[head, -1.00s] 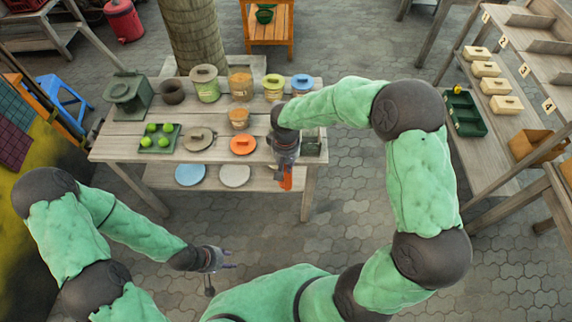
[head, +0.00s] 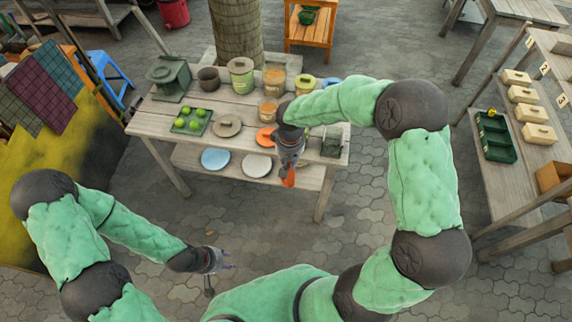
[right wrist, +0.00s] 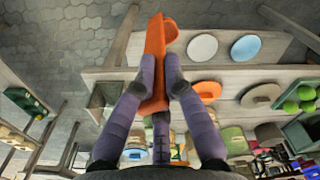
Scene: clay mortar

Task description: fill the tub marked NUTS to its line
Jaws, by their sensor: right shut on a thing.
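My right gripper (head: 290,160) is shut on an orange scoop (right wrist: 154,65) and holds it in the air before the table's front edge. It also shows in the head view (head: 290,180). Several tubs stand on the table: a pale green one (head: 240,77), two tan-filled ones, at the back (head: 273,80) and nearer (head: 268,112), one with a yellow lid (head: 304,86) and one with a blue lid (head: 329,83), partly behind my right arm. Their markings are too small to read. My left gripper (head: 220,262) is open and empty, low and away from the table.
On the table (head: 160,123) are a green tray (head: 186,131) with green balls, a grey-brown lid (head: 227,126), an orange lid (head: 265,138), a brown pot (head: 208,79) and a green box (head: 170,78).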

